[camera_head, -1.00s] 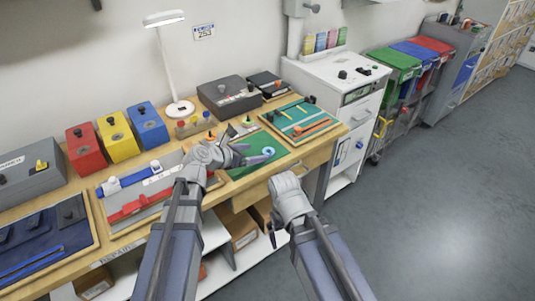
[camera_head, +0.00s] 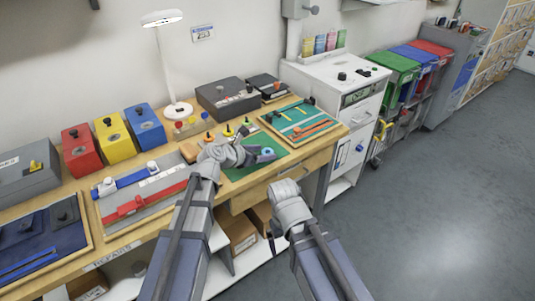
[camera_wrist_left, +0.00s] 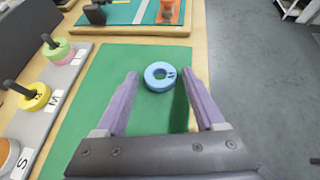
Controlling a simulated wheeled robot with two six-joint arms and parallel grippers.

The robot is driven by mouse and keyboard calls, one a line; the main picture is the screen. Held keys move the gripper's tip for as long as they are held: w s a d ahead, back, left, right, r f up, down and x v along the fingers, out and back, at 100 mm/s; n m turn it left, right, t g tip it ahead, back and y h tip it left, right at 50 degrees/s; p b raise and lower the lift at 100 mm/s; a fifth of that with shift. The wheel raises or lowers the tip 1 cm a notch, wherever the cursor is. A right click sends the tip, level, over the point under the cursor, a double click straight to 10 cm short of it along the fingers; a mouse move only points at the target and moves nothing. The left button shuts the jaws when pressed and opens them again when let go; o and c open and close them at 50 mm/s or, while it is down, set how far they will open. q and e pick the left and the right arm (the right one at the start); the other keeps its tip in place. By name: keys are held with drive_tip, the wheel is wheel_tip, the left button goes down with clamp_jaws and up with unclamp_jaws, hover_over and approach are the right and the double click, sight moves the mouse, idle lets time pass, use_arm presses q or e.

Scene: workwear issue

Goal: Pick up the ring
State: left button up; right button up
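A light blue ring (camera_wrist_left: 160,76) marked M lies flat on a green mat (camera_wrist_left: 95,100) in the left wrist view. In the head view the ring (camera_head: 268,153) shows just beyond my left gripper (camera_head: 262,155). In the left wrist view my left gripper (camera_wrist_left: 165,88) is open.
A grey strip (camera_wrist_left: 55,95) with pegs carries a yellow ring (camera_wrist_left: 37,97), a pink-green ring (camera_wrist_left: 58,51) and an orange ring marked S. A teal tool board (camera_head: 301,121) lies beyond the mat. The bench's front edge is close on the right.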

use_arm(q)
clamp_jaws()
idle(0.3)
drive_tip(key=shift+r, duration=0.15)
idle(0.3)
